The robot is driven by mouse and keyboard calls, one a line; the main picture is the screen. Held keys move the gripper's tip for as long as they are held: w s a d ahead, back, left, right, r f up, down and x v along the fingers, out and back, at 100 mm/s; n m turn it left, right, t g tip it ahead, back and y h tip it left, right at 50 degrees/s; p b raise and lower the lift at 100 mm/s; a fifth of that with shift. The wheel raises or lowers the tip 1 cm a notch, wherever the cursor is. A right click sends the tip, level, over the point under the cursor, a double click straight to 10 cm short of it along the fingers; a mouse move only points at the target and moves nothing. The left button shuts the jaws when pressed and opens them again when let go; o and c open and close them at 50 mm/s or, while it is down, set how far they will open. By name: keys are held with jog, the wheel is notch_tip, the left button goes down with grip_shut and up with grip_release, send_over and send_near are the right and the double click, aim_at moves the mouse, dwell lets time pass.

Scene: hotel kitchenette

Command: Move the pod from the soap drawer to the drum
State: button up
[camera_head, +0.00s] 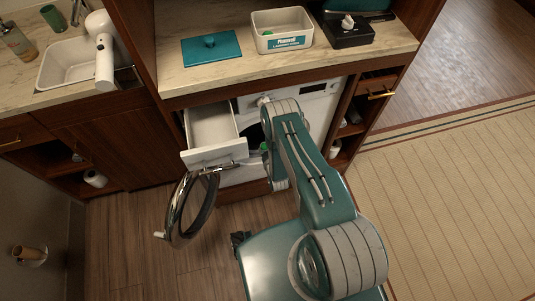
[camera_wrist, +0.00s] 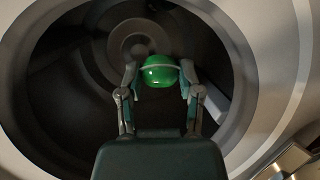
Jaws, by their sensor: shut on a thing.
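In the wrist view, my gripper (camera_wrist: 160,82) is shut on a green pod (camera_wrist: 160,72) with a pale band across it. The pod is held between the two fingers, in front of the dark drum (camera_wrist: 75,75) of the washer; its exact depth in the opening is hard to tell. In the head view the soap drawer (camera_head: 211,128) is pulled out and looks empty. The round washer door (camera_head: 190,208) stands open below it. A bit of green shows beside my arm near the drum opening (camera_head: 263,147); my arm hides most of the gripper there.
A white tub (camera_head: 265,43) with a green item inside, its teal lid (camera_head: 211,48) and a black tray (camera_head: 348,34) stand on the counter above the washer. The open drawer and door stick out left of my arm. A rug (camera_head: 460,190) lies at right.

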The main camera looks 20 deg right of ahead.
jog(key=shift+w+r+x, duration=0.1)
jog(key=shift+r+x, duration=0.15)
jog(key=shift+x, duration=1.1)
jog(key=shift+w+r+x, duration=0.1)
jog(key=shift+r+x, duration=0.1)
jog(key=shift+x, duration=1.15)
jog(key=shift+w+r+x, duration=0.1)
jog(key=shift+r+x, duration=0.15)
jog(key=shift+x, duration=1.1)
jog(key=o, duration=1)
jog(key=shift+s, duration=0.15)
jog(key=shift+s+f+v, duration=0.25)
jog(key=shift+f+v, duration=0.4)
jog(key=shift+v, duration=2.65)
jog(key=shift+s+f+v, duration=0.2)
jog(key=shift+f+v, duration=0.4)
jog(key=shift+v, duration=2.7)
jog(key=shift+s+f+v, duration=0.25)
jog(key=shift+f+v, duration=0.4)
jog(key=shift+v, duration=2.6)
